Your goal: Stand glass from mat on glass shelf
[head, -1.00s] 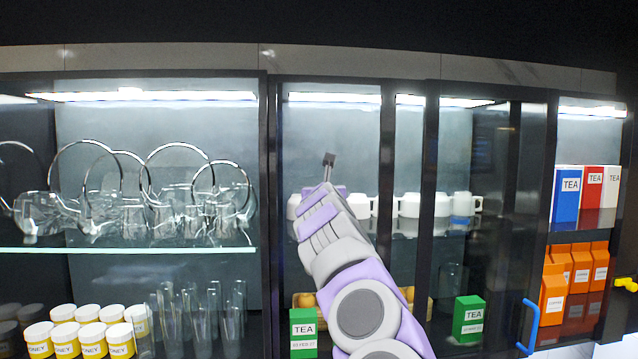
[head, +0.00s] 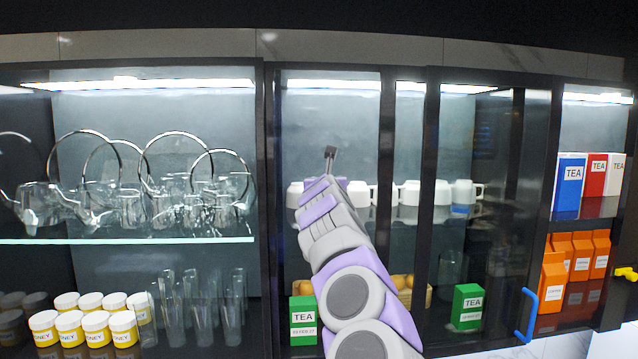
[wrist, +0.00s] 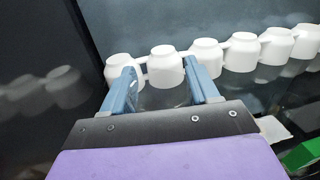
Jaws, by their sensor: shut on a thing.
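My gripper (wrist: 159,67) shows in the wrist view, its two blue-grey fingers apart and closed on a clear glass (wrist: 165,98). The glass is faint and its outline is hard to make out against the white cups behind. In the head view my arm reaches up in front of the middle cabinet, and the fingers and glass cannot be made out there. Several tall clear glasses (head: 232,310) stand upright low in the left cabinet. Above them is a glass shelf (head: 130,241) with a bright edge, holding glass jugs (head: 205,200). No mat is visible.
White cups (head: 410,192) stand in a row behind my gripper. Dark cabinet posts (head: 266,200) divide the bays. Honey jars (head: 95,325) are low at left. Green tea boxes (head: 303,318), orange cartons (head: 552,283) and a blue handle (head: 527,315) are lower right.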

